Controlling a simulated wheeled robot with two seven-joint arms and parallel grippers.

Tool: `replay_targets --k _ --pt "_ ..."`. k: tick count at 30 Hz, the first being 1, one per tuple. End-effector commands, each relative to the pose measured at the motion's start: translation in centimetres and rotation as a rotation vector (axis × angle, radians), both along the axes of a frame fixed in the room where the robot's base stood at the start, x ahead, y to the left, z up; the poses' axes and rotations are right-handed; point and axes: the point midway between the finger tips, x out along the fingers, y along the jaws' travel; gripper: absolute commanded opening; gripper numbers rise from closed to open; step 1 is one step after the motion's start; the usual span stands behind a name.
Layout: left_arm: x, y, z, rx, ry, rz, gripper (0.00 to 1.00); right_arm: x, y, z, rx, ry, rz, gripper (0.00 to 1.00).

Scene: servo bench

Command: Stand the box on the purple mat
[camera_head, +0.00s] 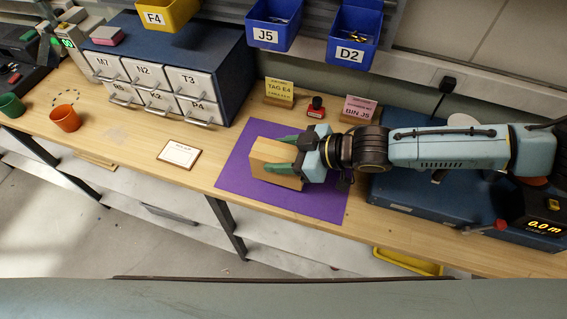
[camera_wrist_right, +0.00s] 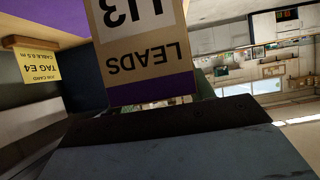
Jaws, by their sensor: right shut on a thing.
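The box (camera_head: 270,160) is tan and sits over the purple mat (camera_head: 235,185) in the head view. My right gripper (camera_head: 283,157) comes in from the right and is shut on the box, its green fingers on either side. Whether the box touches the mat is hard to tell. My left gripper is not in view.
Orange (camera_head: 65,118) and green (camera_head: 11,105) cups stand far left. A framed card (camera_head: 179,154) lies left of the mat. Yellow (camera_head: 279,91) and pink (camera_head: 358,108) tag cards and a stamp (camera_head: 316,107) stand behind it.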

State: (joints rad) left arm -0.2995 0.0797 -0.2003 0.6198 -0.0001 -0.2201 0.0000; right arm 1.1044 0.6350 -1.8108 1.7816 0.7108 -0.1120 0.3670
Motion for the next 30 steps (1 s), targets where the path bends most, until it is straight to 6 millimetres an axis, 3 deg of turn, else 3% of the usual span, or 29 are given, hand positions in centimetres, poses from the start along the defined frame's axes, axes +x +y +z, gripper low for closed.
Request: replay_targets --k 11,24,25,30 --pt "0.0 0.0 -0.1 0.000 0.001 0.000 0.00 0.0 0.1 -4.3 0.002 -0.001 0.000 0.24" --pt "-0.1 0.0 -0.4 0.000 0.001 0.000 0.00 0.1 0.1 -5.0 0.003 -0.002 0.000 0.24" --pt "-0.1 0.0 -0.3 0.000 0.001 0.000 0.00 0.0 0.0 -5.0 0.001 -0.001 0.000 0.56" --pt "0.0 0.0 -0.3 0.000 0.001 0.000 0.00 0.0 0.0 -5.0 0.001 -0.001 0.000 0.74"
